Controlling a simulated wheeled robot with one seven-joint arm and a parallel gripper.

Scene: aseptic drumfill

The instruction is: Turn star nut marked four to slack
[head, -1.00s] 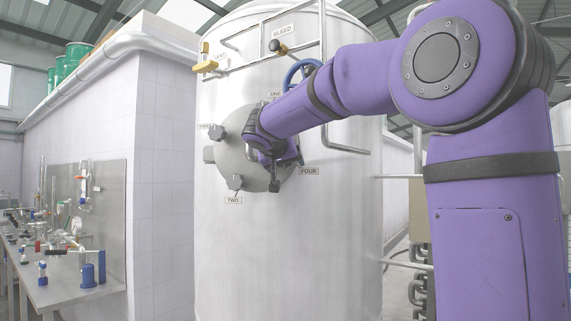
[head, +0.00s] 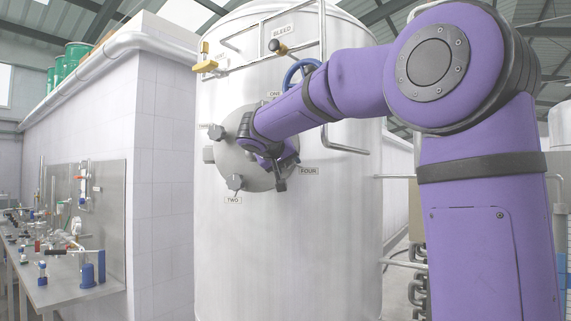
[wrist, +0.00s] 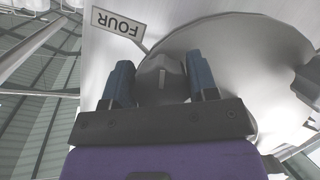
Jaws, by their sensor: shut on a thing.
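The star nut marked four (wrist: 160,72) is a grey knob at the rim of the round grey cover, below the FOUR label (wrist: 118,22) in the wrist view. My gripper (wrist: 159,80) is shut on it, with a blue finger on each side. In the head view my gripper (head: 281,172) is at the cover's right side, left of the FOUR label (head: 309,171); the nut is hidden there by my gripper and wrist. The round cover (head: 232,165) is on the front of the tall steel tank (head: 290,250).
Other star nuts (head: 235,182) (head: 216,132) sit around the cover, one near the TWO label. A blue handwheel (head: 300,72) and a bent pipe (head: 345,148) are close to my forearm. A bench (head: 75,290) with lab gear stands at left.

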